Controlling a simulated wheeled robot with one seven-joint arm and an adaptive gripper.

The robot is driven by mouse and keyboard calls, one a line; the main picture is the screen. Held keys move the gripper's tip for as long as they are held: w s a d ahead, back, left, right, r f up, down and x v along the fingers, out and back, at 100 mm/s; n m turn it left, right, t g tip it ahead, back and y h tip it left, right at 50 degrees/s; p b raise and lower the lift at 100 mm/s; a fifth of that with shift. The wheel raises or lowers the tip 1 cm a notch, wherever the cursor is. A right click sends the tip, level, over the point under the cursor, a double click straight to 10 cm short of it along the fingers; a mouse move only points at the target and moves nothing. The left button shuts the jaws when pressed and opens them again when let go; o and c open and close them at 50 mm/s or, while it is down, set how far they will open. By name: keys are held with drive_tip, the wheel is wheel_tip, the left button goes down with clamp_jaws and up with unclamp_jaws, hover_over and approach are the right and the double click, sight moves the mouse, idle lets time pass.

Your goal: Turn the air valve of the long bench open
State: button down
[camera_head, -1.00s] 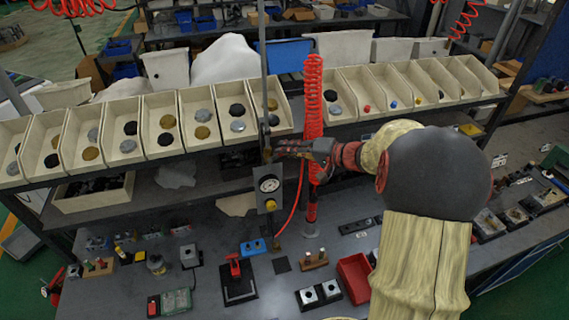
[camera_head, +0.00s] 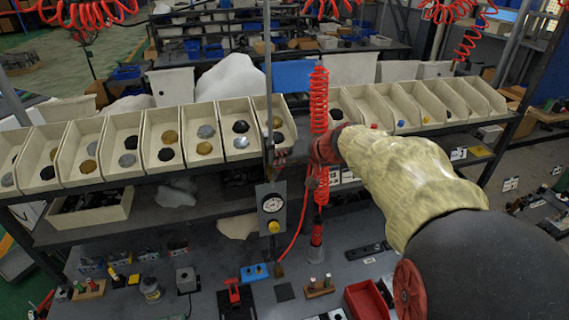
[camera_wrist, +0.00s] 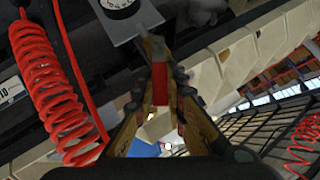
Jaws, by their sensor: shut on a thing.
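The air valve sits on the thin upright post above the gauge panel. In the head view it is mostly hidden behind my gripper (camera_head: 284,155). In the wrist view its red handle (camera_wrist: 160,84) stands between the tips of my gripper (camera_wrist: 160,75), which is shut on it. The grey gauge panel (camera_head: 271,222) with a round white dial is just below my gripper; the dial's edge also shows at the top of the wrist view (camera_wrist: 121,4). The handle's exact angle is hard to judge.
A red coiled hose (camera_head: 319,105) hangs close to the right of the post. A row of cream bins (camera_head: 145,165) runs along the shelf on both sides. The long bench's top (camera_head: 345,270) below holds small fixtures and a red tray (camera_head: 366,299).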

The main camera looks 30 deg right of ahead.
drive_tip(key=shift+f, duration=0.25)
drive_tip(key=c, duration=2.1)
unclamp_jaws()
drive_tip(key=shift+s, duration=0.1)
drive_tip(key=shift+c, duration=0.2)
drive_tip(key=shift+o, duration=1.2)
drive_tip(key=shift+r, duration=0.1)
drive_tip(key=shift+o, duration=0.5)
drive_tip(key=shift+r, duration=0.15)
drive_tip(key=v, duration=0.7)
drive_tip(key=shift+s+r, duration=0.2)
drive_tip(key=shift+s, duration=0.15)
drive_tip(key=shift+d, duration=0.1)
